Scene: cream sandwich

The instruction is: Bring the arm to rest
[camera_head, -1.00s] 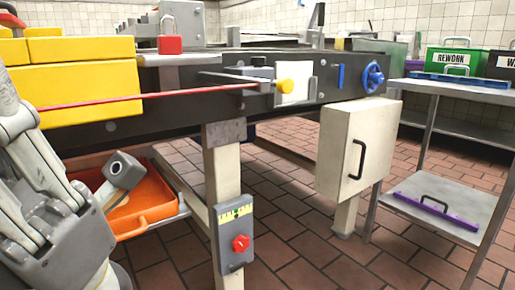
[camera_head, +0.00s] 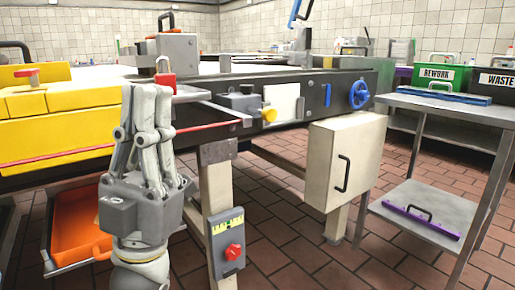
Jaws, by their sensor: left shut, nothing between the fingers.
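My left gripper (camera_head: 148,92) stands upright at the left of the head view, its fingers pointing up and closed together with nothing held. It is in front of the yellow machine block (camera_head: 55,135) and covers part of the orange tray. My right gripper is not in view.
An orange tray (camera_head: 72,228) sits low behind my left wrist. The machine (camera_head: 315,98) has a blue knob (camera_head: 358,94) and a white box (camera_head: 345,172) below it. A metal cart (camera_head: 450,110) at the right holds a green REWORK bin (camera_head: 428,75) and a black WASTE bin (camera_head: 497,84). Tiled floor shows between.

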